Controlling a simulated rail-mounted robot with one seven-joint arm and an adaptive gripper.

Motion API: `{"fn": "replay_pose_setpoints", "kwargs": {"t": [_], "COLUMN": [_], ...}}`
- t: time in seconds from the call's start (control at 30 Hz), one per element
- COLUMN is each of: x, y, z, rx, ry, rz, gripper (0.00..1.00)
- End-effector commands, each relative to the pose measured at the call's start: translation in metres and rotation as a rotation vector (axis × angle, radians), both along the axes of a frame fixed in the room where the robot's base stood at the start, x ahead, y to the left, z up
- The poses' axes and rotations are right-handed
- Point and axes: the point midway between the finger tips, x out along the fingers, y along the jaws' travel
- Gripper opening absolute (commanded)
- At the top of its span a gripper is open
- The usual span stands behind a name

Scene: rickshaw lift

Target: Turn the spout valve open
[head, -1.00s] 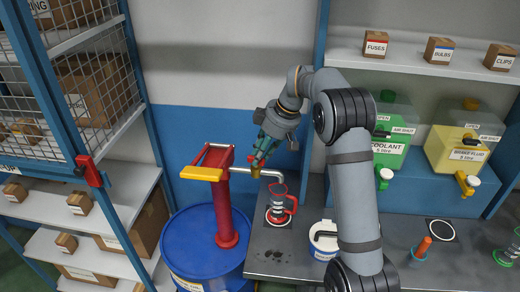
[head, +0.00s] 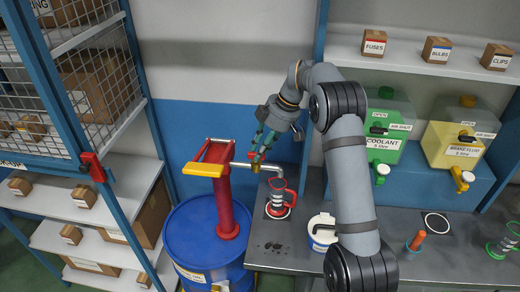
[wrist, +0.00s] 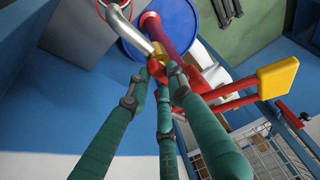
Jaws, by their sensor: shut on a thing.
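The red hand pump (head: 230,205) stands on the blue drum (head: 178,238). Its silver spout pipe (head: 284,168) runs right and bends down over a clear jug with a red handle (head: 290,197). The brass spout valve (head: 254,168) sits on the pipe near the pump; it also shows in the wrist view (wrist: 158,48). My gripper (head: 259,158) reaches down from above with its green fingers at the valve. In the wrist view the fingertips (wrist: 160,75) close around a small red part at the valve, which they partly hide.
The pump's yellow-ended handle (head: 203,170) sticks out left of the gripper. A white tub (head: 322,238) stands on the bench right of the jug. Coolant (head: 384,150) and brake fluid (head: 455,152) containers stand at the right. A wire-mesh cabinet (head: 108,72) is at the left.

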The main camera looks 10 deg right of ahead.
Motion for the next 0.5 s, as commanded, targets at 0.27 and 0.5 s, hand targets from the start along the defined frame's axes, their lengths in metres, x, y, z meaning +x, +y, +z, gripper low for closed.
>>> {"fn": "replay_pose_setpoints", "kwargs": {"t": [0.27,0.5], "x": [0.0004,0.0001], "y": [-0.0004,-0.0001], "z": [0.0005,0.0001], "rx": [-0.002,-0.001], "ry": [-0.002,-0.001], "rz": [0.001,0.001], "gripper": [0.33,0.40]}}
